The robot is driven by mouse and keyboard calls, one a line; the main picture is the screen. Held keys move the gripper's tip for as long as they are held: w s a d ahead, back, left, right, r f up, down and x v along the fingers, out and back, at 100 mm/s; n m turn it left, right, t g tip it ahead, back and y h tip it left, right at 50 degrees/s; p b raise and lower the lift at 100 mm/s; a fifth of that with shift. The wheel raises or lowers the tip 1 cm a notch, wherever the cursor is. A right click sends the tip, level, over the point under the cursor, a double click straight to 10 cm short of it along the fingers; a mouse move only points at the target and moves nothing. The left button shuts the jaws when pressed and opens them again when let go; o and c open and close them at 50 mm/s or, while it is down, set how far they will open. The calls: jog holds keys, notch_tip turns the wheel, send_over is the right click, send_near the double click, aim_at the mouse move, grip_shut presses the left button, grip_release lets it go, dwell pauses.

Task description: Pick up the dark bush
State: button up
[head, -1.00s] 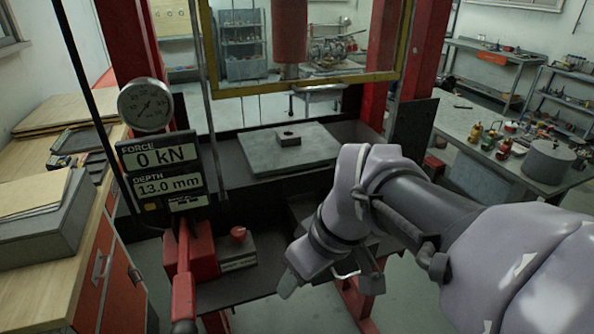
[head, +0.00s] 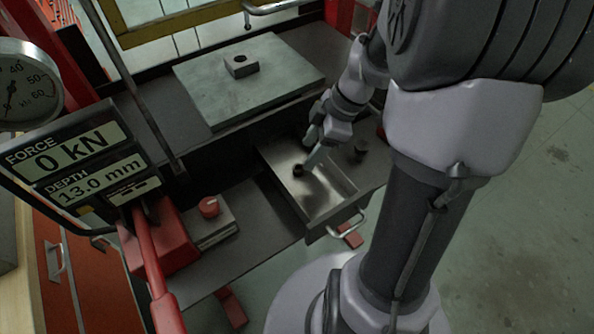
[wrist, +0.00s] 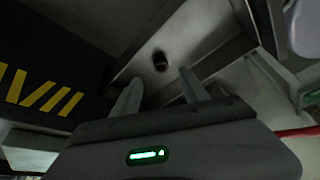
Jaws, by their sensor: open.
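The dark bush (head: 298,170) is a small dark ring-like piece in the open metal drawer (head: 335,205) under the press table. It also shows in the wrist view (wrist: 160,62), beyond the fingertips and roughly between them. My gripper (head: 311,155) is at the drawer, its fingers pointing down just right of the bush in the head view. In the wrist view my gripper (wrist: 161,90) is open, with nothing between its two fingers. The gap between fingers and bush is hard to judge.
A small dark cylinder (head: 361,150) stands right of the drawer. A grey plate (head: 255,85) with a holed block (head: 241,65) lies above and behind. The red pump with its lever (head: 155,255) and a red knob (head: 208,207) are to the left. The drawer walls surround the bush.

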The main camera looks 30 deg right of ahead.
aim_at(300, 168)
jog(key=b+x, duration=0.2)
jog(key=x, duration=0.4)
jog(key=shift+s+f, duration=0.15)
grip_shut()
